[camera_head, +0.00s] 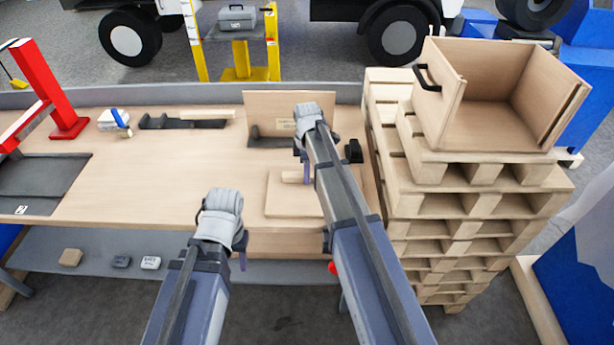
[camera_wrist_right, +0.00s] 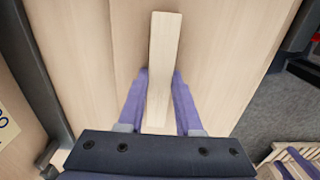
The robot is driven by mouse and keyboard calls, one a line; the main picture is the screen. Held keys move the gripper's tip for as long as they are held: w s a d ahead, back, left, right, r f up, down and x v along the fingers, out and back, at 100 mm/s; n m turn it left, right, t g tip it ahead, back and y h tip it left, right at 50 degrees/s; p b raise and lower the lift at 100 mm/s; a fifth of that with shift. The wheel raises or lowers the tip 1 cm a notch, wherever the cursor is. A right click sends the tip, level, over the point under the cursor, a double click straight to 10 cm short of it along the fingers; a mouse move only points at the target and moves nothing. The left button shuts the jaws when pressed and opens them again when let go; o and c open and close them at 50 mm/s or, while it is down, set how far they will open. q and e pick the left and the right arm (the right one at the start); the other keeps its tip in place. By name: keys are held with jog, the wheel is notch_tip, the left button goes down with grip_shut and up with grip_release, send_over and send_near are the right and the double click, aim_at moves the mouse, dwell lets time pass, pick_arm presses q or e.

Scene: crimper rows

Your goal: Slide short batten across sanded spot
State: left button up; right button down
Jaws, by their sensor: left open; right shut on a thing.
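The short batten (camera_head: 292,177) is a pale wood strip. It lies over a flat light-wood board (camera_head: 285,205) on the workbench. In the right wrist view the batten (camera_wrist_right: 163,50) sits between two purple fingers and sticks out beyond them. My right gripper (camera_head: 306,175) is shut on it; the forearm hides part of the board in the head view. My left gripper (camera_head: 242,260) is open and empty, in front of the bench's front edge and away from the board. I cannot make out a sanded spot; the gripper and batten may cover it.
An upright wood panel (camera_head: 262,105) with a label stands behind the board. A dark tool rack (camera_head: 180,122) and a blue-and-white item (camera_head: 113,118) lie further left. Stacked pallets (camera_head: 450,205) with an open crate (camera_head: 500,100) stand right. The bench (camera_head: 170,170) is clear at middle left.

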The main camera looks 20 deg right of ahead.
jog(key=shift+w+d, duration=0.1)
jog(key=shift+w, duration=0.25)
jog(key=c, duration=0.5)
grip_release()
jog(key=shift+r, duration=0.1)
